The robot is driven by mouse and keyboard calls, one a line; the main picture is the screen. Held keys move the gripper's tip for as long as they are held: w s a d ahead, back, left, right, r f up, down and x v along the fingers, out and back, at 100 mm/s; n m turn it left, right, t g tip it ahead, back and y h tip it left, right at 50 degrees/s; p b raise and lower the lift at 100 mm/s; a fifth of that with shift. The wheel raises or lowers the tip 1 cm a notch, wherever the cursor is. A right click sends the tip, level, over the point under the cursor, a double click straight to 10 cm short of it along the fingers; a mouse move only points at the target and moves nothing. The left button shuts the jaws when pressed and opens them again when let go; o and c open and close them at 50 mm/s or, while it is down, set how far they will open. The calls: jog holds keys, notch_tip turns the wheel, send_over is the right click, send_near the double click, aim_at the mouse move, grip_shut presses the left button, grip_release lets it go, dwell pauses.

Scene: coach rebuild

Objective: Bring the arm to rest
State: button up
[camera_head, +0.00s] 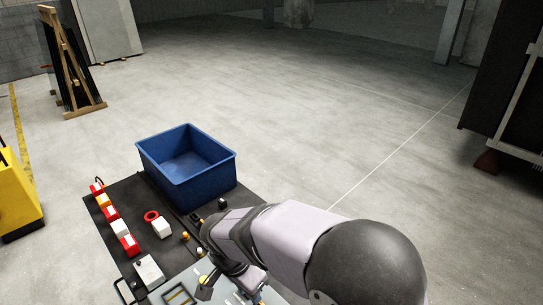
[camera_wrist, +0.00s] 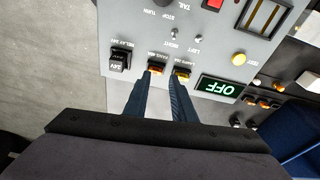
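My gripper (camera_wrist: 161,80) shows in the wrist view with its two dark blue fingers apart and nothing visible between them. The fingertips point at the edge of a grey panel (camera_wrist: 150,30). They overlap the view of an orange-topped part (camera_wrist: 155,70) and a yellow-topped part (camera_wrist: 182,73) in black sockets; I cannot tell whether they touch. A black relay-like block (camera_wrist: 119,61) sits to their left. In the head view my arm reaches in from the lower right, and my gripper (camera_head: 205,290) is low over the panel, its fingers partly hidden.
A lit green "OFF" display (camera_wrist: 218,88) is right of the fingers. A blue bin (camera_head: 187,165) stands at the back of the dark bench (camera_head: 130,195). Several red, white and yellow blocks line its left side. A white block (camera_head: 161,228) stands mid-bench. Open floor surrounds the bench.

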jog(key=s+d+n, duration=0.4)
jog(key=d, duration=0.6)
jog(key=s+d+f+n+g+y, duration=0.1)
jog(key=s+d+n, duration=0.3)
jog(key=d, duration=0.7)
jog(key=shift+s+g+y, duration=0.3)
jog(key=shift+s, duration=0.4)
jog(key=shift+c, duration=0.7)
dwell(0.7)
